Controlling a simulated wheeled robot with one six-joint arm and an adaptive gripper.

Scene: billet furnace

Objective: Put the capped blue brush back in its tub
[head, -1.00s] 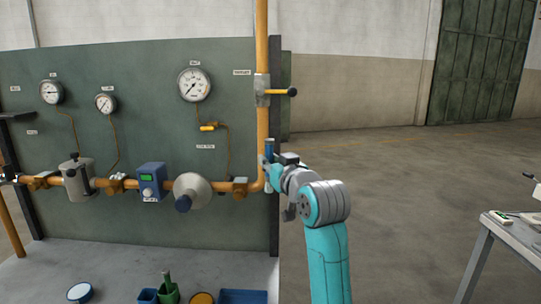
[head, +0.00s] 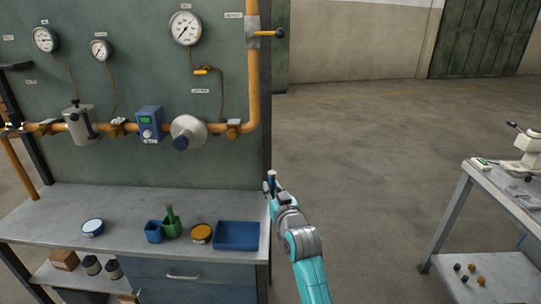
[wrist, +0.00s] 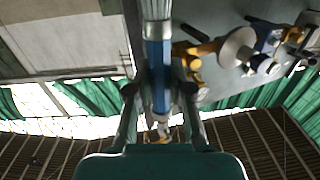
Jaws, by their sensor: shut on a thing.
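My gripper (head: 271,186) is shut on the blue brush (head: 272,175), just right of the bench and panel edge in the head view. In the wrist view the brush's blue shaft (wrist: 158,65) lies between the two fingers of my gripper (wrist: 159,90), with a pale silver section at the top end. I cannot tell the cap apart clearly. A small blue tub (head: 153,233) stands on the bench, left of my gripper and apart from it. No brush shows standing in it. A green tub (head: 172,230) beside it holds a green brush (head: 171,213).
An orange-topped tin (head: 201,233) and a blue tray (head: 237,236) sit right of the tubs; a blue-rimmed dish (head: 92,227) is left. Orange pipes (head: 100,127) and gauges run along the panel behind. A grey table (head: 500,190) stands right, with open floor between.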

